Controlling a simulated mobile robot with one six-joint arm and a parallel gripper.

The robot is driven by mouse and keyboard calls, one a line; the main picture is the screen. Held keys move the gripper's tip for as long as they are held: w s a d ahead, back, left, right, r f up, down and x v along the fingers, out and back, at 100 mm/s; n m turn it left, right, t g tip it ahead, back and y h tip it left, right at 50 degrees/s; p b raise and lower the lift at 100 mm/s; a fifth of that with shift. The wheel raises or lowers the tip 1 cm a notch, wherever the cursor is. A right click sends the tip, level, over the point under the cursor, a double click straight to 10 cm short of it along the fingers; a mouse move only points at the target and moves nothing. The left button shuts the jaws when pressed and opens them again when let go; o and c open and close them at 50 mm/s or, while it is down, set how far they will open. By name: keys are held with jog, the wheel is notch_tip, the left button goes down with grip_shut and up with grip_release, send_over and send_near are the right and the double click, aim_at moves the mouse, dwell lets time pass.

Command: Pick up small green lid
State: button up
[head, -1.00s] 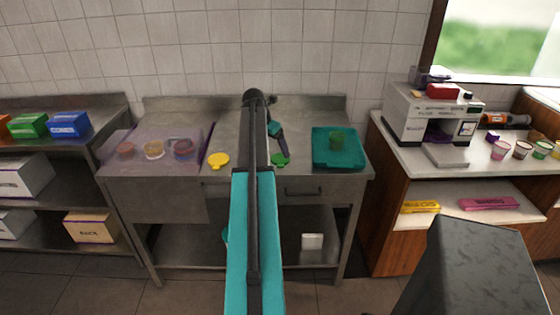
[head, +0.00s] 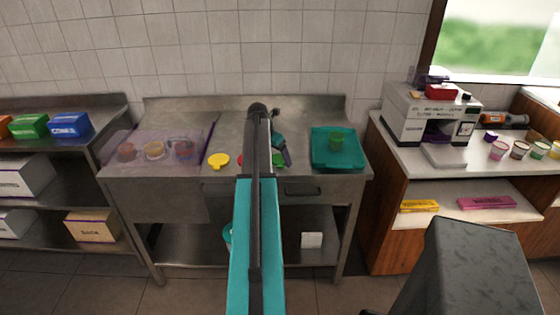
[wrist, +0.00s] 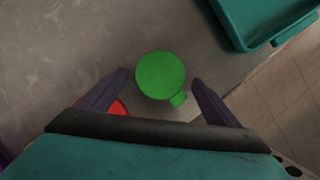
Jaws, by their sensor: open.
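The small green lid (wrist: 160,74) is a round disc with a short tab, lying on the steel counter. In the wrist view it sits between the two dark fingers of my gripper (wrist: 159,78), which are spread apart on either side of it. Nothing is held. In the head view my gripper (head: 287,158) hangs over the counter and partly covers the green lid (head: 277,160). I cannot tell the exact height of the fingertips above the counter.
A red lid (wrist: 119,108) lies close by, partly behind my left finger. A yellow lid (head: 218,160) lies further left. A clear bin (head: 115,152) holds several toppings. The counter's front edge is near the green lid.

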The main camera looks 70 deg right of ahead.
aim_at(277, 160)
dwell(0.4)
jog(key=c, duration=1.1)
jog(key=shift+r, duration=0.15)
jog(key=shift+c, duration=0.2)
jog(key=shift+r+b, duration=0.75)
jog(key=shift+r, duration=0.9)
jog(key=s+a+b, duration=0.1)
jog(key=s+a, duration=0.2)
jog(key=a, duration=0.4)
jog(key=s+a+r+b, duration=0.1)
jog(key=s+a+b, duration=0.1)
jog(key=s+a, duration=0.2)
jog(key=a, duration=0.3)
jog(key=shift+a+r, duration=0.2)
jog(key=shift+r, duration=0.05)
jog(key=shift+w, duration=0.1)
